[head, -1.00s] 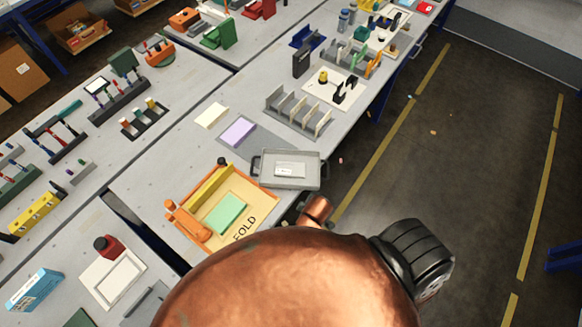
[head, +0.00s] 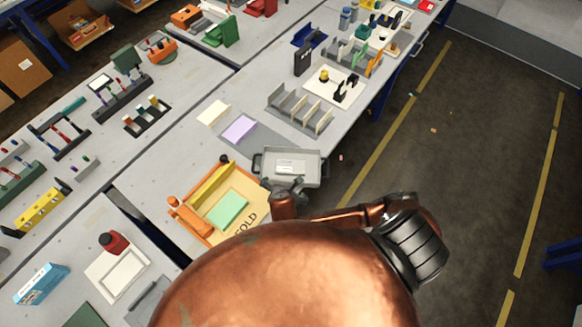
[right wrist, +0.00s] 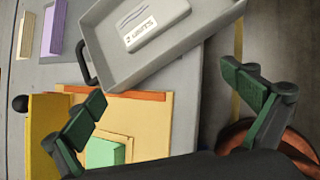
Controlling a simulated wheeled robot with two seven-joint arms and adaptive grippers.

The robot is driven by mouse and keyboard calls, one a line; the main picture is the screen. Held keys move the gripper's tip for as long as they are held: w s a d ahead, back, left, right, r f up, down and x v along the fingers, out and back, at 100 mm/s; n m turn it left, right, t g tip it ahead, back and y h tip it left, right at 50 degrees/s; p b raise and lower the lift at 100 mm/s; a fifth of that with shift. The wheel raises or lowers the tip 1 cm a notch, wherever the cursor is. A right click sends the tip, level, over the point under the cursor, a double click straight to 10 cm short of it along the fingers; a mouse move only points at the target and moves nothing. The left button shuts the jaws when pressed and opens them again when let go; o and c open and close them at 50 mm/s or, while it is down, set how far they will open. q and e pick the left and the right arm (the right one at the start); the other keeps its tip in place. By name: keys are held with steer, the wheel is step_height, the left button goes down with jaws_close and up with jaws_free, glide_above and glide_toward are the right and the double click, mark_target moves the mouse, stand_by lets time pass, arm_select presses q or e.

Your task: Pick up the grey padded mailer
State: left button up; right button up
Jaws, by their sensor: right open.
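The grey padded mailer (head: 291,164), with a white label, lies flat inside a grey tray (head: 265,170) with dark handles, at the table edge. In the right wrist view the mailer (right wrist: 155,22) shows at the top, in the tray (right wrist: 172,62). My right gripper (right wrist: 167,103) is open, its green-padded fingers wide apart with nothing held. In the head view the right gripper (head: 291,186) is at the tray's near side, short of the mailer and partly hidden by my arm. My left gripper is in neither view.
An orange-framed folding board (head: 242,193) with a green pad (head: 228,209) stands next to the tray. A purple pad (head: 239,129) lies on a grey mat behind. A rack with upright dividers (head: 300,110) stands beyond. The floor to the right is open.

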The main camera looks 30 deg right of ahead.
mark_target(290, 172)
steer(key=w+d+n, duration=0.1)
steer(key=d, duration=0.1)
steer(key=w+d+n+t+h, duration=0.1)
steer(key=n, duration=0.1)
steer(key=shift+w+d+f+n, duration=0.15)
steer(key=shift+w+d+n, duration=0.15)
steer(key=shift+w+d, duration=0.05)
steer(key=x, duration=0.7)
steer(key=shift+d, duration=0.3)
steer(key=c, duration=0.8)
